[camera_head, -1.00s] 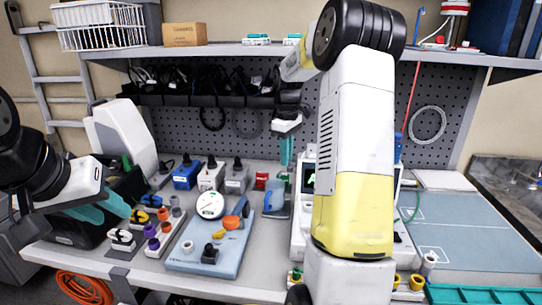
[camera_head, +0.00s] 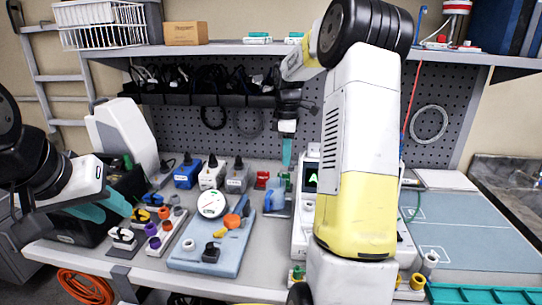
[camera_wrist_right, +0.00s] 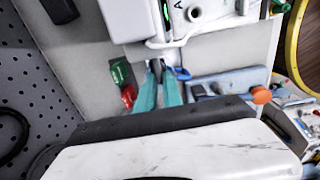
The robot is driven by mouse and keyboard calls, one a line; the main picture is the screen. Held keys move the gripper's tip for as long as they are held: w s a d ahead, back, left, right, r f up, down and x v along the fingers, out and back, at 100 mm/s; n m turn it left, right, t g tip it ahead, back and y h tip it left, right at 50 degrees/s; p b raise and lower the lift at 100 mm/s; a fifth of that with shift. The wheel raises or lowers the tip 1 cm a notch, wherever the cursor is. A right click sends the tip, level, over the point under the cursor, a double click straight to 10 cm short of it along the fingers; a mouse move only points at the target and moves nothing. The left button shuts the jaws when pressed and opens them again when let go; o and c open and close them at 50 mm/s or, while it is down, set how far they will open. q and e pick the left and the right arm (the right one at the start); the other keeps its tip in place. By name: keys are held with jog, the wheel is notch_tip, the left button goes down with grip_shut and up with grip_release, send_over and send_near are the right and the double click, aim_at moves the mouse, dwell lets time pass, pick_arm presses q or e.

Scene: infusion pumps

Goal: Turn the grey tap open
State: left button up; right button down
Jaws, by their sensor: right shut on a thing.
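My right gripper (camera_head: 287,163) points down at the back of the bench, beside the white pump. In the right wrist view its teal fingers (camera_wrist_right: 159,82) close on a small grey piece, the grey tap (camera_wrist_right: 157,67), just below a white bracket. The fingers and the pump's edge hide most of the tap, so its angle is hard to tell. My left gripper (camera_head: 118,205) is at the left over the bench, its teal fingers apart and empty, near the black bin.
The white pump (camera_head: 308,205) with a lit screen stands partly behind my right arm. A blue board (camera_head: 190,260) with a round gauge (camera_head: 211,204) and coloured knobs lies in front. Red and green pieces (camera_wrist_right: 125,85) sit close to the right fingers. A shelf (camera_head: 220,50) runs above.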

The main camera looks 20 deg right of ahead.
jog(key=c, duration=1.5)
grip_release()
jog(key=shift+r, duration=0.1)
notch_tip(320, 180, up, 8)
jog(key=shift+f, duration=0.25)
jog(key=shift+r, duration=0.1)
